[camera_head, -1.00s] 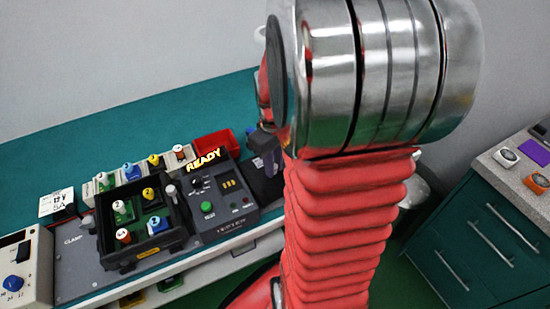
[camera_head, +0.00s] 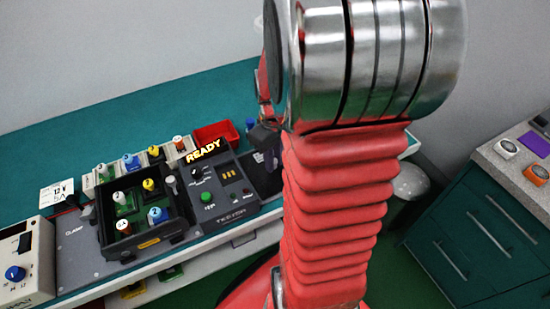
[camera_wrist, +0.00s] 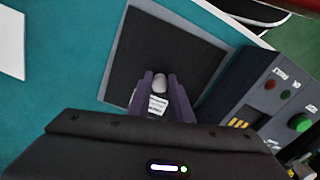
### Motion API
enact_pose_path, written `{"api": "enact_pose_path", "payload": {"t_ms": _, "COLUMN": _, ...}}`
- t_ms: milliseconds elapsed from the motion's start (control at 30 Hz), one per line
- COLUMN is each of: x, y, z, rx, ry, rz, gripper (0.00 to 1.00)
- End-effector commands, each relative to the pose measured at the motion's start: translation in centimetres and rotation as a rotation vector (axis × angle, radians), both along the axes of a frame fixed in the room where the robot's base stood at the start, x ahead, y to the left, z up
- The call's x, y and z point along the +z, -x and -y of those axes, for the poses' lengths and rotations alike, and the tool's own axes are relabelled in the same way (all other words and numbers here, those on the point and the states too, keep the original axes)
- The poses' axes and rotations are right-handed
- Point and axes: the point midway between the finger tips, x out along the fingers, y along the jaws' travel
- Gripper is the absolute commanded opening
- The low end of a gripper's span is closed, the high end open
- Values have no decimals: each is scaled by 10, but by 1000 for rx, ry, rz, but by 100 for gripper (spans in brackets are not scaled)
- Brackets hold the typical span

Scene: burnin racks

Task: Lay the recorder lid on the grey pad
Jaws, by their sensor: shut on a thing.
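My gripper (camera_wrist: 160,90) is shut on a small pale rounded knob (camera_wrist: 159,82), which I take to be the handle of the recorder lid. A white striped patch shows just below it, between the purple fingers. Beyond the fingertips lies a dark grey square with a lighter rim (camera_wrist: 150,40), probably the grey pad; I cannot tell whether part of it is the lid, or whether they touch. In the head view my gripper (camera_head: 266,140) is small and partly hidden by my arm, above the dark square right of the READY box.
The READY box (camera_head: 225,185) with a green button stands close beside the dark square. Left of it are a black tray (camera_head: 150,248) holding several coloured pegs and a row of more pegs. A red bin (camera_head: 215,131) sits behind. Teal bench (camera_head: 120,120) is clear at the back.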

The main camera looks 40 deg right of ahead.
Motion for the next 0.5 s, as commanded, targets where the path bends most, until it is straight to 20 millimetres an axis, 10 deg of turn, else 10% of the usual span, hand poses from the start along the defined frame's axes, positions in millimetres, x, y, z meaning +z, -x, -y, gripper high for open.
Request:
{"api": "enact_pose_path", "payload": {"t_ms": 267, "x": 0, "y": 0, "z": 0, "rx": 0, "ry": 0, "rz": 0, "gripper": 0}}
{"api": "enact_pose_path", "payload": {"t_ms": 300, "x": 0, "y": 0, "z": 0, "rx": 0, "ry": 0, "rz": 0, "gripper": 21}}
{"api": "enact_pose_path", "payload": {"t_ms": 500, "x": 0, "y": 0, "z": 0, "rx": 0, "ry": 0, "rz": 0, "gripper": 35}}
